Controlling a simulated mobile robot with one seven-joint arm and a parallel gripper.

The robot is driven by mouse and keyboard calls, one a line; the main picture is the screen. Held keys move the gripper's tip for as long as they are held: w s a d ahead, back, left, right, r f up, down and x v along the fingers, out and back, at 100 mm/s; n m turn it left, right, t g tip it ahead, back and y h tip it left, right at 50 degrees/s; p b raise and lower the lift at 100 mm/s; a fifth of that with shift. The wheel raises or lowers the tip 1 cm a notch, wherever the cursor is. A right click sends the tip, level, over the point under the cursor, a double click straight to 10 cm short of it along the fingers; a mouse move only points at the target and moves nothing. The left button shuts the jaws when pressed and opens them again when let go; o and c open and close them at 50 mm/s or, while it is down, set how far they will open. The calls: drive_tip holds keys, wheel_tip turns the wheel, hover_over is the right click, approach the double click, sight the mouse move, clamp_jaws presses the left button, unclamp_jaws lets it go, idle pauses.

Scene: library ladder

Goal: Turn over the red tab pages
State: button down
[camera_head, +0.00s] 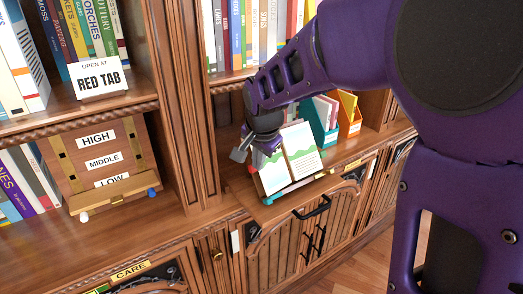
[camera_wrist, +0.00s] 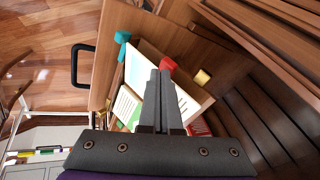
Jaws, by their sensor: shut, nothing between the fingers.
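An open book (camera_head: 303,150) with pictured white pages leans on a stand on the counter. In the wrist view its page (camera_wrist: 128,105) lies left of my fingers. A small red tab (camera_wrist: 168,64) shows just past my fingertips, by the book's edge; whether they touch it I cannot tell. A red patch shows at the book's left edge in the head view (camera_head: 252,169). My gripper (camera_wrist: 160,73) is shut and empty, with its fingers over the book. In the head view my gripper (camera_head: 256,150) is at the book's upper left and covers part of it.
A card (camera_head: 101,78) reading "OPEN AT RED TAB" stands on the left shelf. Below it is a board marked HIGH, MIDDLE, LOW (camera_head: 97,139). Teal (camera_head: 318,129) and orange (camera_head: 348,121) holders stand behind the book. A wooden upright (camera_head: 189,100) is left of my gripper.

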drive_tip(key=a, duration=0.1)
drive_tip(key=w+a+f+b, duration=0.1)
drive_tip(key=a+f, duration=0.1)
drive_tip(key=shift+w+f, duration=0.15)
drive_tip(key=shift+w, duration=0.2)
